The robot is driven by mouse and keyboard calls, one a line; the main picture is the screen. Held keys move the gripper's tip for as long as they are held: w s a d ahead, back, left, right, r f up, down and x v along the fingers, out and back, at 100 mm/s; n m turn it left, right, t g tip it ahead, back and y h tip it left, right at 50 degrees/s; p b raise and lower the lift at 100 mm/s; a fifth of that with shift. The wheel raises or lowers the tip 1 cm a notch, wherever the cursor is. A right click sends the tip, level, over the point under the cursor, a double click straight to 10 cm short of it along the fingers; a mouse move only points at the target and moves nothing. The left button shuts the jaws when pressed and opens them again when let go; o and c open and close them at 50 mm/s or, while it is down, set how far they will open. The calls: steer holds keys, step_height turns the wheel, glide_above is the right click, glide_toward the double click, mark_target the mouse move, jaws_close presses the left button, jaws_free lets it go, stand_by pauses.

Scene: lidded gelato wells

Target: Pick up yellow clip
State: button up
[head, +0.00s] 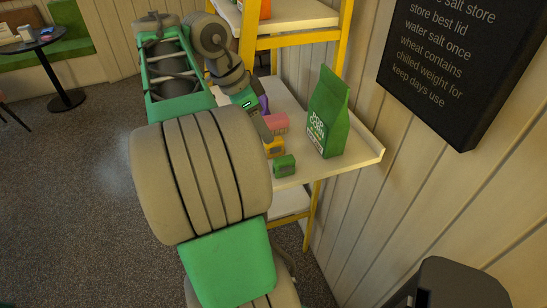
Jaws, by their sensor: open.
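The yellow clip (274,148) is a small yellow-orange piece on the cream shelf board, between a pink piece (277,123) and a green piece (285,166). It is partly hidden behind my arm. My gripper (266,132) points down over the shelf, just above and beside the yellow clip. It is open, and nothing shows held in it. The fingertips are small and partly covered, so I cannot tell whether they touch the clip.
A tall green bag (328,115) stands right of the small pieces on the shelf board (358,147). A purple piece (263,104) is behind the pink one. Yellow posts (342,60) frame the shelf, near a wooden wall. A dark bin (455,285) stands at the lower right.

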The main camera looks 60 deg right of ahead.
mark_target(274, 144)
steer(key=b+x, duration=0.1)
steer(key=x, duration=0.1)
steer(key=b+x, duration=0.1)
steer(key=x, duration=0.2)
steer(key=b+x, duration=0.1)
steer(key=x, duration=0.1)
steer(key=shift+s, duration=0.35)
steer(key=shift+c, duration=0.5)
jaws_close()
